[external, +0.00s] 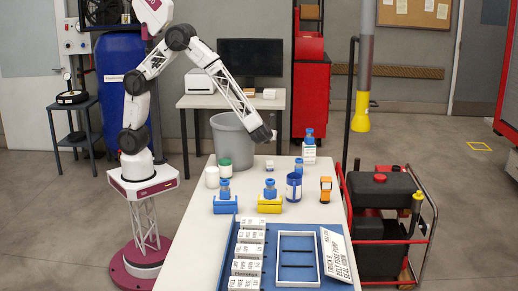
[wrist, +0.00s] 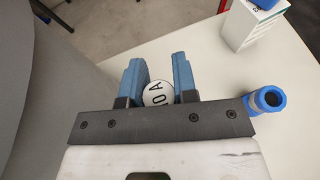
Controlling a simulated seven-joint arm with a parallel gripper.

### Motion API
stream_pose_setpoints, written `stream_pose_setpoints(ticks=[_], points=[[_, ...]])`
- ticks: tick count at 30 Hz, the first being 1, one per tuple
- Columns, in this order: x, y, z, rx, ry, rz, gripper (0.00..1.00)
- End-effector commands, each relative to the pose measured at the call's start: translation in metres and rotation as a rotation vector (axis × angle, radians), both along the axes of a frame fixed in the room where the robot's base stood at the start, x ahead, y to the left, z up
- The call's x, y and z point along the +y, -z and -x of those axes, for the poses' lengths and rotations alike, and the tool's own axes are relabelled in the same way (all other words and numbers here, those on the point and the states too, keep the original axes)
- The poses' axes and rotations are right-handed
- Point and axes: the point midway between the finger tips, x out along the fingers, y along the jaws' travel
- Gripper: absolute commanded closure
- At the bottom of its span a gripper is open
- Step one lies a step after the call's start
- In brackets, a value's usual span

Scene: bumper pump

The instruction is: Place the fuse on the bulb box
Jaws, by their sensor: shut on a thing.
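My gripper (wrist: 155,80) shows in the wrist view with its two blue fingers shut on the fuse (wrist: 157,93), a white round piece with black lettering that partly reads "0 A". A white box with dark lettering, seemingly the bulb box (wrist: 240,27), stands at the upper right of the wrist view, apart from the gripper. In the external view this box (external: 309,156) is at the table's back right, with a blue-topped item (external: 309,136) on it. The arm's end is over the back of the table, left of the box. The fuse is hard to make out there.
Blue (external: 225,206) and yellow (external: 269,206) holders with blue fittings stand mid-table, beside a dark blue can (external: 293,187) and an orange item (external: 326,188). White and green-lidded jars stand left. A blue tray (external: 255,222) fills the front. A grey bin (external: 232,135) stands behind.

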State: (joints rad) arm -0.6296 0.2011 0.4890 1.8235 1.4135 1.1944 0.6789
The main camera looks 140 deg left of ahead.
Motion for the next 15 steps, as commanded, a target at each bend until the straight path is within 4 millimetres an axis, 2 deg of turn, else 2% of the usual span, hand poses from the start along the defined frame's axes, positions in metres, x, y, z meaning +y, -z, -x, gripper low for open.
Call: stream_pose_setpoints(ticks=[4, 15], points=[[0.0, 0.0095, 0.0, 0.001, 0.0, 0.0, 0.96], [0.0, 0.0108, 0.0, 0.001, 0.0, 0.0, 0.96]])
